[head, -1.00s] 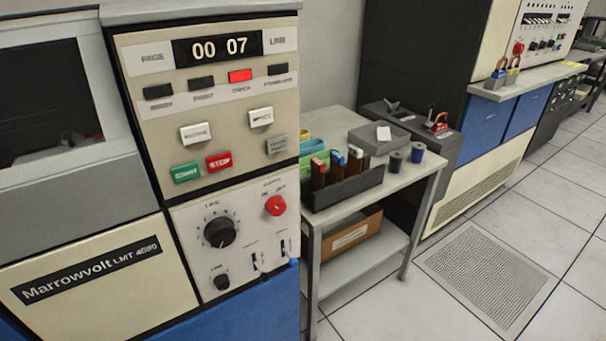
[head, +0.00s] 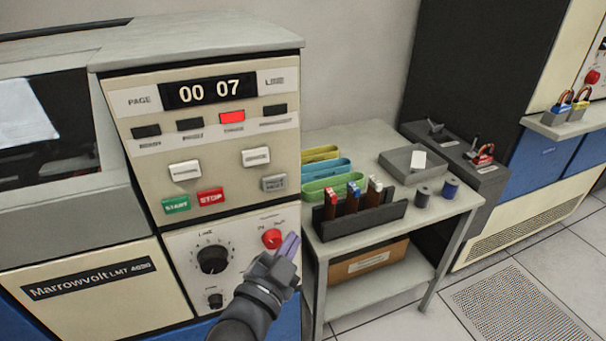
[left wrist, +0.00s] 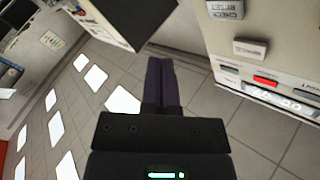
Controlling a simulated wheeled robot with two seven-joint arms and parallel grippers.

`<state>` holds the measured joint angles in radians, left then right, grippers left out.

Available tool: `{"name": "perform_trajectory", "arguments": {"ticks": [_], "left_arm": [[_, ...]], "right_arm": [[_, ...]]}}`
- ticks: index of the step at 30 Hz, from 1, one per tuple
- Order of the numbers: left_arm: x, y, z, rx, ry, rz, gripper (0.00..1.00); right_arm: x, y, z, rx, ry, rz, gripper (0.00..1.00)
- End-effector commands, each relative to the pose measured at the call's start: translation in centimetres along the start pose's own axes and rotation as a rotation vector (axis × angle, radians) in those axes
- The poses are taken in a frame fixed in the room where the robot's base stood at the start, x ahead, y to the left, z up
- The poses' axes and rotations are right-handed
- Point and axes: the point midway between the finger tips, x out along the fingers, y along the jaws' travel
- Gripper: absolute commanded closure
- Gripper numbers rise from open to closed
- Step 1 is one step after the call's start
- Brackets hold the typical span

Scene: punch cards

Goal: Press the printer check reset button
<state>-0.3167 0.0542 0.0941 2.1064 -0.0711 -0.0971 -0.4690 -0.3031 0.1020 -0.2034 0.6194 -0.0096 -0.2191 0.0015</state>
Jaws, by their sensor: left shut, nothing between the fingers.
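The printer control panel (head: 225,135) carries a display reading 00 07 and a lit red check lamp (head: 232,117). The grey two-line button (head: 274,183), apparently check reset, is at the panel's right side, below a white button (head: 256,157). It also shows at the top of the left wrist view (left wrist: 225,9). My left gripper (head: 290,243) is shut and empty, its purple-grey fingers pointing up in front of the panel's lower right edge, below the grey button and beside the red knob. In the left wrist view the fingers (left wrist: 161,65) are together, apart from the panel.
A green start button (head: 176,205) and red stop button (head: 211,197) sit left of the grey one. The red knob (head: 272,238) and black dial (head: 212,259) are below. A side table (head: 400,225) with a dark rack and spools stands to the right.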

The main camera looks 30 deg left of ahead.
Motion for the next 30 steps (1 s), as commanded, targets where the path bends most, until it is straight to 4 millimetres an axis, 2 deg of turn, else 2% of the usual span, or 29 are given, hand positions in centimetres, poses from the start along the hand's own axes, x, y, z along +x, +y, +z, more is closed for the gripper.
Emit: {"name": "perform_trajectory", "arguments": {"ticks": [1, 4, 14, 20, 30], "left_arm": [[0.0, -0.8, -0.9, 0.008, 0.018, -0.016, 1.00], [0.0, -1.5, -1.8, 0.018, 0.040, -0.035, 1.00], [0.0, -1.7, -2.0, 0.021, 0.046, -0.041, 1.00], [0.9, -2.2, -1.2, 0.025, 0.048, -0.039, 1.00], [4.4, -5.0, 1.1, 0.024, 0.047, -0.039, 1.00]], "right_arm": [[-0.3, 0.0, -0.1, 0.000, 0.003, -0.001, 1.00], [-0.4, -0.1, -0.2, 0.000, 0.004, -0.002, 1.00], [-0.3, -0.3, -0.2, 0.001, 0.004, -0.005, 1.00], [0.2, -0.3, -0.1, 0.002, 0.002, -0.005, 1.00], [2.0, -0.5, 0.2, 0.003, -0.004, -0.008, 1.00]]}}
